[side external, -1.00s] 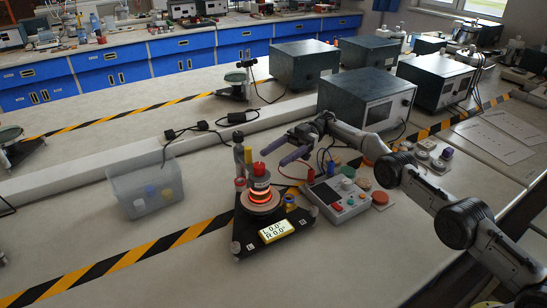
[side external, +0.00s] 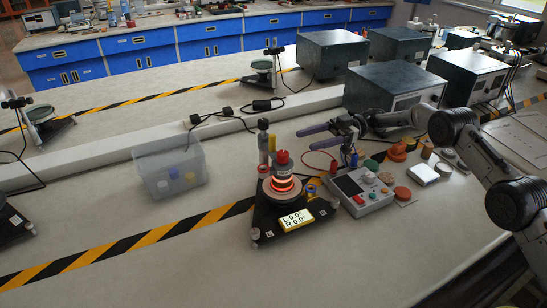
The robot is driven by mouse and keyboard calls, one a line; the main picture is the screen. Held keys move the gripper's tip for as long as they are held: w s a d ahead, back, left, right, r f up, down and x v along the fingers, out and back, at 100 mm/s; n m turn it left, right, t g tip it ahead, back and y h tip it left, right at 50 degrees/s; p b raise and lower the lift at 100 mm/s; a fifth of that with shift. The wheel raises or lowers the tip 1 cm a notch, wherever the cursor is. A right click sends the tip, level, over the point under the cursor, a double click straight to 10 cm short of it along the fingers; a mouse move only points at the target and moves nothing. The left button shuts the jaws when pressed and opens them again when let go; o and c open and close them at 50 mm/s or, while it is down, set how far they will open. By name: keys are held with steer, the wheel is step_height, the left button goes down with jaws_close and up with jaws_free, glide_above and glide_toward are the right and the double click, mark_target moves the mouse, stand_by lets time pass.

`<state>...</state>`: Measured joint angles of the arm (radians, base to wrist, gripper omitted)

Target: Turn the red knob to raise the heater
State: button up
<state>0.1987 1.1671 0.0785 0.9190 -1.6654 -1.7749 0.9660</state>
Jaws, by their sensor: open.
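A red knob (side external: 281,157) tops a short grey cylinder on a black three-cornered stand (side external: 262,226). Below the knob, a glowing orange-red heater ring (side external: 282,184) sits above a round tan plate. A yellow readout (side external: 296,218) on the stand shows L 0.0 and R 0.0. My gripper (side external: 304,139) is open and empty. Its two purple-grey fingers point left, above and to the right of the knob in the picture, apart from it. A red button (side external: 358,199) also shows on the grey control box (side external: 362,191) to the right.
A clear bin (side external: 168,167) with small coloured items stands to the left. Coloured cylinders (side external: 264,145) stand close behind the knob. Dark instrument boxes (side external: 392,88) and loose cables lie behind my arm. The table front is clear beyond a striped tape (side external: 130,250).

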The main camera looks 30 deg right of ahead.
mark_target(272, 168)
steer(key=a, duration=0.4)
steer(key=s+a+m+t, duration=0.1)
steer(key=a, duration=0.3)
steer(key=s+a+t, duration=0.1)
steer(key=a, duration=0.4)
steer(key=shift+f, duration=0.35)
steer(key=shift+c, duration=0.2)
steer(key=shift+d, duration=0.1)
jaws_close()
